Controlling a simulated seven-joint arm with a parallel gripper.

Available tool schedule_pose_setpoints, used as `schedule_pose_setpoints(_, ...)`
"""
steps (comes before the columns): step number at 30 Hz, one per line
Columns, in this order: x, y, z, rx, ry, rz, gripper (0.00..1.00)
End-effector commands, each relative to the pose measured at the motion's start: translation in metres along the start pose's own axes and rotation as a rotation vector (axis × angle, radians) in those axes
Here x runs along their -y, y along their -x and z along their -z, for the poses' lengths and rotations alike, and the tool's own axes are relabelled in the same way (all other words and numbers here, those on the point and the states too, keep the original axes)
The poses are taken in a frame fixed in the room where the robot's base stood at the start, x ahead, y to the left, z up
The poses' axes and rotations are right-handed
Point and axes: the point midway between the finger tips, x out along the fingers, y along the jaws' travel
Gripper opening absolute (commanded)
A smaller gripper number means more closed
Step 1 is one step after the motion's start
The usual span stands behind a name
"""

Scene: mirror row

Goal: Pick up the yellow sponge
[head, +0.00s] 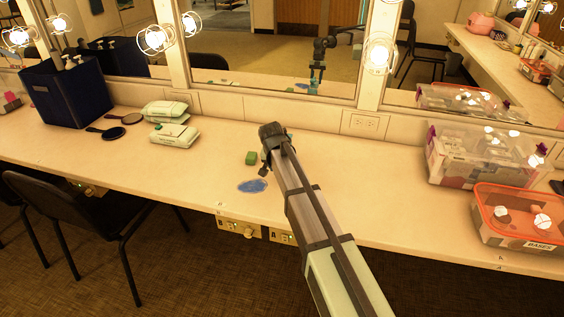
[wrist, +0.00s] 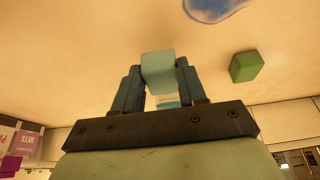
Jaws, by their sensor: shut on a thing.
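My gripper (wrist: 159,76) is shut on a pale blue-green block (wrist: 158,70) in the wrist view, with one dark teal finger on each side of it. A small pale blue and white patch shows behind the block between the fingers; I cannot tell what it is. In the head view, my arm reaches over the counter and hides most of the gripper and the held block. I see no plainly yellow sponge in either view. A green block (head: 251,158) lies on the counter left of my gripper; it also shows in the wrist view (wrist: 246,66).
A blue flat patch (head: 252,186) lies near the counter's (head: 190,176) front edge. White-green packs (head: 174,134), dark hand mirrors (head: 112,132) and a navy bin (head: 66,92) stand left. Clear boxes (head: 470,160) and an orange-lidded box (head: 520,215) stand right. A mirror (head: 270,40) backs the counter.

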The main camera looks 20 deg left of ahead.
Motion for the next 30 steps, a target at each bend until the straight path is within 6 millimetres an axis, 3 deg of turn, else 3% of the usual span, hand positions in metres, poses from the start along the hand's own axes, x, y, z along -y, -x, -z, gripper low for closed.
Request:
schedule_pose_setpoints(1, -0.003, 0.007, -0.018, 0.000, 0.002, 0.000, 0.08)
schedule_pose_setpoints(6, -0.003, 0.024, -0.057, -0.001, 0.002, 0.000, 0.08)
schedule_pose_setpoints(15, -0.001, 0.043, -0.104, -0.001, 0.001, 0.001, 0.08)
schedule_pose_setpoints(21, -0.001, 0.048, -0.117, -0.001, 0.000, 0.000, 0.08)
schedule_pose_setpoints(30, 0.000, 0.049, -0.119, -0.001, 0.000, 0.000, 0.08)
